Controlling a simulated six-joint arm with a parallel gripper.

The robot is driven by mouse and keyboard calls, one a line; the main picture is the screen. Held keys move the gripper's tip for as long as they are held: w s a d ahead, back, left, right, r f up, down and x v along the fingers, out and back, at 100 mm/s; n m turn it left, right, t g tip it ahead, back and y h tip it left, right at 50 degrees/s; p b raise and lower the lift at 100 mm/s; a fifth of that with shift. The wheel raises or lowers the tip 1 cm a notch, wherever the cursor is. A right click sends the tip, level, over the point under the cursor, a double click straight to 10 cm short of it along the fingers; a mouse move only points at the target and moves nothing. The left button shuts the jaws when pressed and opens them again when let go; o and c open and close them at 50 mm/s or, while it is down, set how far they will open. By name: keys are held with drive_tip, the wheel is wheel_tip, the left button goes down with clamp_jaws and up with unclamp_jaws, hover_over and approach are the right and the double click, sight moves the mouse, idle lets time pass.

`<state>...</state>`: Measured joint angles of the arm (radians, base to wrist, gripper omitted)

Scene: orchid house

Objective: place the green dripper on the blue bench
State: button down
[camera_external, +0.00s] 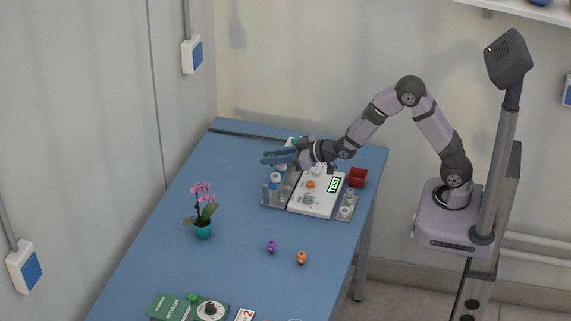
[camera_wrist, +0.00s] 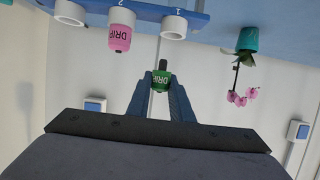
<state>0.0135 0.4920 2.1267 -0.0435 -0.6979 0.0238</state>
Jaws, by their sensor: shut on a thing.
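My gripper (camera_wrist: 160,82) is shut on the green dripper (camera_wrist: 161,77), which sits between the blue fingertips in the wrist view. In the outside view my gripper (camera_external: 268,159) is above the far part of the blue bench (camera_external: 235,180), with its fingers pointing left. The green dripper is too small or hidden to make out there. In the wrist view, which looks upside down, a pink dripper (camera_wrist: 121,31) sits in a holder beside white rings (camera_wrist: 174,26), apart from my gripper.
A white panel with a green TEST display (camera_external: 334,185) and a red box (camera_external: 357,178) stand near my arm. A potted pink orchid (camera_external: 203,230) stands at left. Purple (camera_external: 271,246) and orange (camera_external: 301,258) items lie in front. The bench's left middle has free room.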

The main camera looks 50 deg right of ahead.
drive_tip(key=a+f+n+g+y+b, duration=0.1)
drive_tip(key=a+n+y+b, duration=0.2)
drive_tip(key=a, duration=1.1)
drive_tip(key=a+f+n+g+y+b, duration=0.1)
drive_tip(key=a+f+n+y+b, duration=0.1)
drive_tip(key=a, duration=1.2)
drive_tip(key=n+y+b, duration=0.1)
drive_tip(key=y+b, duration=0.1)
drive_tip(key=shift+f+n+y+b, duration=0.25)
drive_tip(key=shift+n+y+b, duration=0.05)
drive_tip(key=shift+a, duration=0.1)
drive_tip(key=shift+f, duration=5)
